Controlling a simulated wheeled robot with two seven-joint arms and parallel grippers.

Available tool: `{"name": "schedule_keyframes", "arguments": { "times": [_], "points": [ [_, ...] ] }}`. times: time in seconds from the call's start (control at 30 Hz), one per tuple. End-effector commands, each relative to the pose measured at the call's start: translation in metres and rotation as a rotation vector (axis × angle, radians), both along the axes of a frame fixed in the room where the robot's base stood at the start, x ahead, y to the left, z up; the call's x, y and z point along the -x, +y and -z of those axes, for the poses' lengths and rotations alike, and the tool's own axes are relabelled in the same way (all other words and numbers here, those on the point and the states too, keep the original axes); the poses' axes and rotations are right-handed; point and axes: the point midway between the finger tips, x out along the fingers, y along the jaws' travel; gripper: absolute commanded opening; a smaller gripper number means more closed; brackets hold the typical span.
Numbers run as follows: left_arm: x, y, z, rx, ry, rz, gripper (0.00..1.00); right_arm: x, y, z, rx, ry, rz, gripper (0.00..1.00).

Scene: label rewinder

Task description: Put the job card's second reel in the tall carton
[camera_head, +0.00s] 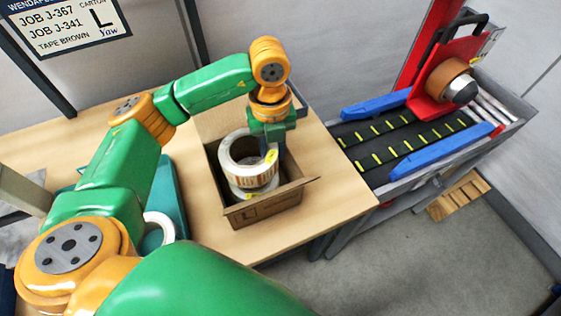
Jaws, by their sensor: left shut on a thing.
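The job card (62,27) on the wall reads JOB J-367, JOB J-341, CARTON L and TAPE BROWN. An open cardboard carton (278,207) stands on the table near its front edge. My left gripper (273,150) points down over the carton's right back side and is shut on the wall of a white reel (238,166) with a printed label. This reel is at the carton's mouth, above another white reel (236,189) inside. I cannot tell whether the two reels touch. The held reel's job number is too small to read. My right gripper is not in view.
A teal tray (172,190) and part of a white ring (160,222) show behind my left arm. At right is a conveyor (400,140) with blue side rails and a red unit holding a brown roll (447,80). A wooden pallet (458,195) lies on the floor.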

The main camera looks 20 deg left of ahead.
Motion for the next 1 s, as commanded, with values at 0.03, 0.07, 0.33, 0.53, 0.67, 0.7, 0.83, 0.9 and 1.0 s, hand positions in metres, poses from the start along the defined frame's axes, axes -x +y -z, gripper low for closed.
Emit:
{"name": "schedule_keyframes", "arguments": {
  "times": [0.03,0.07,0.33,0.53,0.67,0.7,0.83,0.9,1.0],
  "points": [
    [0.001,0.0,0.005,0.0,0.003,0.0,0.0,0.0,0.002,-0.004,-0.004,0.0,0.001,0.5],
    [0.001,0.0,0.011,-0.001,0.004,-0.001,0.0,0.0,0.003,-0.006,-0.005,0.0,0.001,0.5],
    [0.0,-0.001,0.051,0.0,-0.001,0.003,0.0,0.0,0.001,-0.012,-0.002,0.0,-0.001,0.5],
    [0.0,-0.001,0.052,0.001,-0.002,0.004,0.0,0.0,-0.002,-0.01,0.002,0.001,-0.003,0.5],
    [0.0,-0.001,0.057,0.001,-0.002,0.004,0.0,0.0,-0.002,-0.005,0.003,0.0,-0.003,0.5],
    [0.0,-0.001,0.058,0.001,-0.002,0.004,0.0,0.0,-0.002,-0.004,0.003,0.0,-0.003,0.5],
    [0.0,-0.001,0.062,0.001,-0.002,0.004,0.0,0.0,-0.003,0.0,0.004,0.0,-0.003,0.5],
    [0.0,-0.001,0.06,0.002,-0.001,0.004,0.4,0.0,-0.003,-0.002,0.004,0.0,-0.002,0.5],
    [0.0,-0.001,0.06,0.002,-0.001,0.004,0.4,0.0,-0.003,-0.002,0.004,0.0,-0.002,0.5]
  ]
}}
